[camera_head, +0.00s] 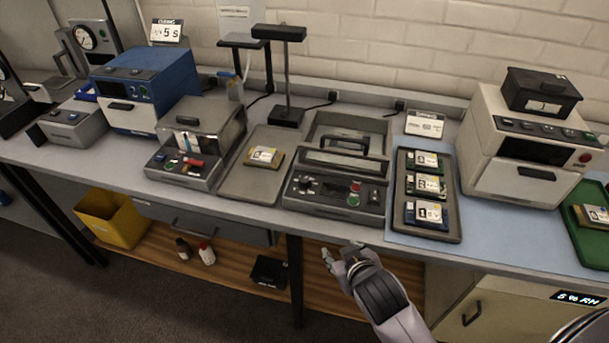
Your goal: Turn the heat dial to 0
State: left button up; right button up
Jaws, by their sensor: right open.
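A grey sealer-like device (335,186) with a handled lid stands at the middle of the bench. Its sloped front panel carries a dark dial (306,184) at the left and green and red buttons (354,193) at the right. That dial is probably the heat dial; its markings are too small to read. My right gripper (341,250) is open and empty, in front of the bench edge and below the device, apart from the dial. My left gripper is not in view.
A tray (407,220) with several labelled packs lies right of the device. A flat tray (238,190) with one pack lies left. A blue machine (146,85) and a clear-lidded box (200,140) stand further left; a cream machine (526,150) stands right. The bench edge lies behind my gripper.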

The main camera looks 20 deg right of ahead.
jog(key=w+a+r+n+t, duration=0.25)
jog(key=w+r+t, duration=0.35)
jog(key=w+r, duration=0.5)
jog(key=w+a+r+n+t+y, duration=0.25)
jog(key=a+r+y, duration=0.2)
jog(key=r, duration=0.25)
jog(key=w+a+r+n+t+y, duration=0.2)
jog(key=w+a+r+n+y, duration=0.15)
jog(key=a+r, duration=0.2)
jog(key=s+a+r+n+g+y, duration=0.1)
jog(key=a+r+n+g+y, duration=0.2)
jog(key=a+n+g+y, duration=0.55)
jog(key=s+a+r+n+g+y, duration=0.1)
jog(key=a+r+n+g+y, duration=0.1)
jog(key=a+n+g+y, duration=0.65)
jog(key=n+g+h, duration=0.3)
jog(key=n+h, duration=0.1)
jog(key=h, duration=2)
send_near(304, 179)
jog(key=shift+m, duration=0.25)
notch_tip(304, 179, down, 9)
jog(key=p, duration=0.4)
jog(key=shift+w, duration=0.1)
